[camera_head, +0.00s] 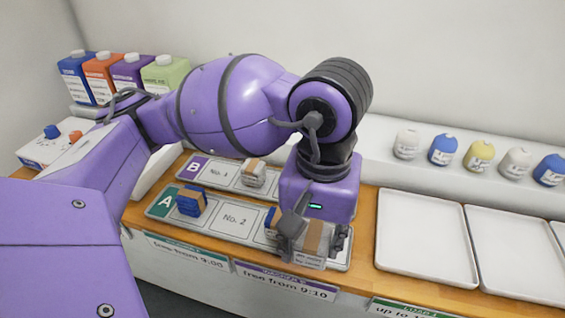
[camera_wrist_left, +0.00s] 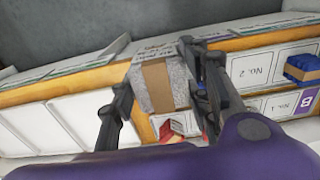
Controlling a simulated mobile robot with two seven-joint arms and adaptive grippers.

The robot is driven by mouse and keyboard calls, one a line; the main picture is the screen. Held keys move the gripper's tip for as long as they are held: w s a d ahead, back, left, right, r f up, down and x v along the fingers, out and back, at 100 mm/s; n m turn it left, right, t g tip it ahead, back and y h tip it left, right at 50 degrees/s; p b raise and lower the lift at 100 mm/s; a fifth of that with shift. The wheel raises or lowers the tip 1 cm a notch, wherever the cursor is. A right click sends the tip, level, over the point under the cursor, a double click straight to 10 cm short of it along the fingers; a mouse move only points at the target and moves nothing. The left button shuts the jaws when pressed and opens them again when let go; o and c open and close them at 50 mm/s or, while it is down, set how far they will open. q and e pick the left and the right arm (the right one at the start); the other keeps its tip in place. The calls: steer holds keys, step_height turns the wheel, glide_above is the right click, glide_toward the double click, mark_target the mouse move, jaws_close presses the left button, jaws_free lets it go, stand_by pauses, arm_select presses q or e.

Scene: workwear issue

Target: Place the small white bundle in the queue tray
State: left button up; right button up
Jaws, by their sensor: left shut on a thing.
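My left gripper (camera_head: 314,240) is shut on a pale grey-white bundle with a brown band (camera_head: 313,238). In the left wrist view the bundle (camera_wrist_left: 150,88) sits between the two fingers (camera_wrist_left: 163,95). It is at the right end of the front queue tray, marked A (camera_head: 214,226); I cannot tell whether it touches the tray. A blue bundle with a brown band (camera_head: 190,201) lies at the left of tray A. Another blue bundle (camera_head: 271,217) is partly hidden by the gripper. My right gripper is not in view.
Tray B (camera_head: 222,174) behind holds a grey bundle with a tan band (camera_head: 253,174). Empty white trays (camera_head: 425,238) lie at right. Labels line the front edge.

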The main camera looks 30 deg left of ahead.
arm_select(q)
steer(key=w+f, duration=0.2)
steer(key=w, duration=0.1)
steer(key=w+f, duration=0.2)
steer(key=w, duration=0.1)
steer(key=w+a+f, duration=0.1)
steer(key=w+f, duration=0.2)
steer(key=shift+w+f+p, duration=0.1)
steer(key=shift+w+p, duration=0.2)
steer(key=shift+w, duration=0.05)
steer(key=shift+w+f, duration=0.55)
steer(key=shift+f, duration=0.1)
step_height(320, 180, down, 3)
steer(key=shift+w+f, duration=0.1)
steer(key=shift+w, duration=0.05)
steer(key=shift+f, duration=0.2)
steer(key=o, duration=1.1)
steer(key=shift+o, duration=0.4)
